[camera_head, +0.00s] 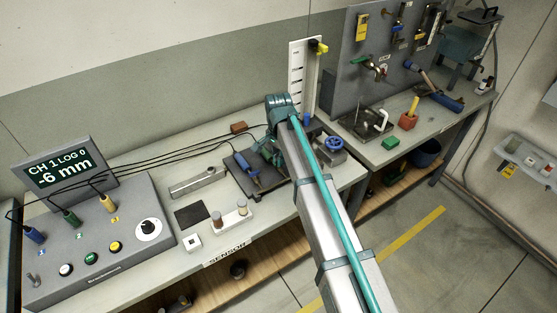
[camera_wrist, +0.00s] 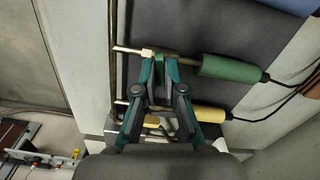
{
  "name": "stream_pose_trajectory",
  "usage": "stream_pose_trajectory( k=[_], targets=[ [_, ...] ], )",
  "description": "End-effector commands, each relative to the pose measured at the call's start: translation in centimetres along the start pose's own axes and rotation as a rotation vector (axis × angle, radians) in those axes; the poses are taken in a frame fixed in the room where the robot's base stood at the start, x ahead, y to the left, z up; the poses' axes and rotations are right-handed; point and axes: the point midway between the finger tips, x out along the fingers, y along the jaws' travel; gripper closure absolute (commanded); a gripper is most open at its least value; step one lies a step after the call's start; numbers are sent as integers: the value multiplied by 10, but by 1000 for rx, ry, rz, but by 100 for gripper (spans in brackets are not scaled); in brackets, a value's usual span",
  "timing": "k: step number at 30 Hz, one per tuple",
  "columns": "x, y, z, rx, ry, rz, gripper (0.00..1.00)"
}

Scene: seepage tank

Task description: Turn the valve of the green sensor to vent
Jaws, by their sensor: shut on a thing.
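The green sensor (camera_wrist: 228,68) lies on a dark mat in the wrist view, with its cable to the right and a thin metal stem to the left. A small pale valve piece (camera_wrist: 147,53) sits on that stem. My gripper (camera_wrist: 158,58) has its teal fingertips closed together at this valve, which they partly hide. The way the valve points cannot be told. The yellow sensor (camera_wrist: 208,113) lies parallel below, partly behind my fingers. In the head view my arm hides the green sensor; the blue sensor (camera_head: 251,178) shows on the mat.
A console (camera_head: 95,240) with blue, green and yellow plugs stands at the left; its display (camera_head: 58,170) reads "CH 1 LOG 0, -6 mm". A white scale board (camera_head: 301,75) stands behind my arm. A blue handwheel (camera_head: 333,143) is right of it. Loose blocks lie at the bench front.

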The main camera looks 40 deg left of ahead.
Motion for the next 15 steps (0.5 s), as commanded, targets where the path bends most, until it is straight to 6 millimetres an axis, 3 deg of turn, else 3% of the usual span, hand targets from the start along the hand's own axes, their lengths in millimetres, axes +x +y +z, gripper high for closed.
stream_pose_trajectory(
  k=[15],
  targets=[
    [0,0,-1,327,1,-1,100]
  ],
)
